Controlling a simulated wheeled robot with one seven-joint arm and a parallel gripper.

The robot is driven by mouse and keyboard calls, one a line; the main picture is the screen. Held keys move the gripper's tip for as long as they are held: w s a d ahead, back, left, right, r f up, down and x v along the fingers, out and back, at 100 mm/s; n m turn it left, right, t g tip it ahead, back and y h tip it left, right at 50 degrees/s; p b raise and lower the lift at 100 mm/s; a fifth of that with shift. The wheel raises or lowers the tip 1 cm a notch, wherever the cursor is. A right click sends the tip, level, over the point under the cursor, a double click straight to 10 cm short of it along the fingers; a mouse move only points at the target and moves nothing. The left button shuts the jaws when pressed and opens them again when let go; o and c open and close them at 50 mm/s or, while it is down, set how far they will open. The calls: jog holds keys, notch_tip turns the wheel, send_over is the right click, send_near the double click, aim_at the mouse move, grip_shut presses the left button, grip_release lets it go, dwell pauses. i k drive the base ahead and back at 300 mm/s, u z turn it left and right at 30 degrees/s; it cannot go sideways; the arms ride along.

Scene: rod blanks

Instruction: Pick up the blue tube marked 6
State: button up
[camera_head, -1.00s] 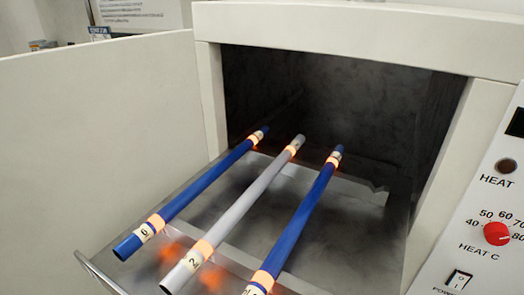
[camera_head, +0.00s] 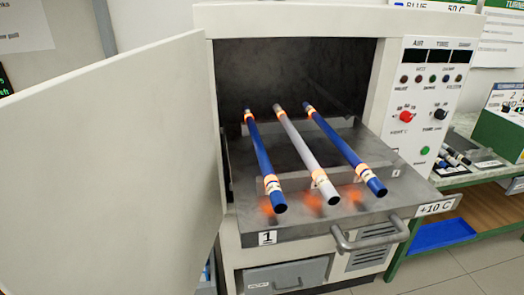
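Two blue tubes and one grey tube lie side by side on a pulled-out metal tray (camera_head: 246,223) in front of an open oven. The left blue tube (camera_head: 259,156) and the right blue tube (camera_head: 334,139) flank the grey tube (camera_head: 301,146). Each has a pale label and glowing orange bands near both ends. The labels are too small to read now; a second ago the left blue tube's label looked like a 6, though it could be a 9. The tubes' near ends reach toward the tray front. My gripper is not in view.
The oven door (camera_head: 110,150) stands open at left. A tray handle (camera_head: 372,239) sticks out in front. A control panel (camera_head: 425,100) is right of the opening. A green bench with a box (camera_head: 500,125) stands further right. Orange glows show on the tray front.

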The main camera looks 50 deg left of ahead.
aim_at(279, 205)
jog(key=u, duration=0.05)
jog(key=k, duration=0.1)
jog(key=u, duration=0.85)
